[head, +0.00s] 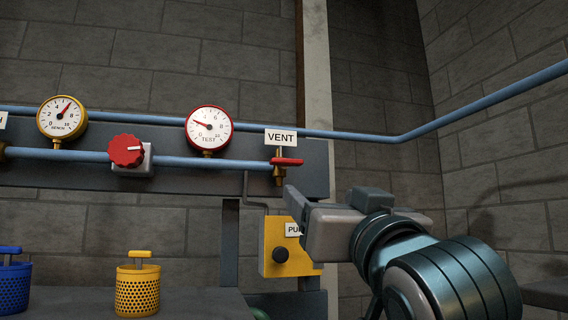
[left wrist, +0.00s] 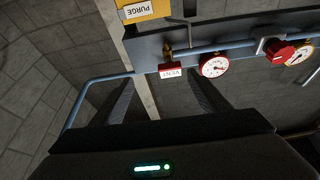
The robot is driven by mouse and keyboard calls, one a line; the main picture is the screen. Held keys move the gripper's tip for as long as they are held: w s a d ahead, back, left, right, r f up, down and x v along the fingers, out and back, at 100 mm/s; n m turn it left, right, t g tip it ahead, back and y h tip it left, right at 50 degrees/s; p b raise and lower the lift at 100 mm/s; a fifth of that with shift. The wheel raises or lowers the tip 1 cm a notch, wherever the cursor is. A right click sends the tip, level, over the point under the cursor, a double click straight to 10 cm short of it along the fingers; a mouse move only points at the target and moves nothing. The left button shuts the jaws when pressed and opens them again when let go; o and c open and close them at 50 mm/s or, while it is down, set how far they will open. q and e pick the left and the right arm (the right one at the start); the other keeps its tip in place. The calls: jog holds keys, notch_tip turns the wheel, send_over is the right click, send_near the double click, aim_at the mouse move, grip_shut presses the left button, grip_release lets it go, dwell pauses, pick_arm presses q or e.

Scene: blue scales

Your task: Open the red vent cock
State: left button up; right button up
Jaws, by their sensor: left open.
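The red vent cock (head: 286,162) sits on a brass fitting at the right end of the lower blue pipe, under the VENT label (head: 280,137). Its red lever lies level, pointing right. My left gripper (head: 297,207) is open and empty, below and a little right of the cock, apart from it. In the left wrist view the two dark fingers of my left gripper (left wrist: 163,98) are spread wide. The brass fitting of the cock (left wrist: 167,50) and the VENT label (left wrist: 171,73) show beyond them, near the middle. My right gripper is not in view.
A red-rimmed TEST gauge (head: 209,129), a red knob (head: 126,150) and a yellow-rimmed gauge (head: 62,118) line the pipes to the left. A yellow PURGE box (head: 272,245) hangs below the cock. Yellow (head: 138,290) and blue (head: 14,285) perforated baskets stand lower left.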

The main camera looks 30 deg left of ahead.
aim_at(288, 161)
pick_arm(q)
jog(key=shift+s+r+n+y, duration=0.5)
jog(key=shift+s+r, duration=0.5)
jog(key=shift+s, duration=0.05)
jog(key=p+x, duration=0.9)
jog(key=x, duration=0.7)
jog(key=shift+w+a+f, duration=0.1)
jog(key=shift+a, duration=0.1)
jog(key=shift+w+a+p, duration=0.4)
jog(key=shift+a+p, duration=0.05)
jog(key=shift+p, duration=0.05)
jog(key=c, duration=1)
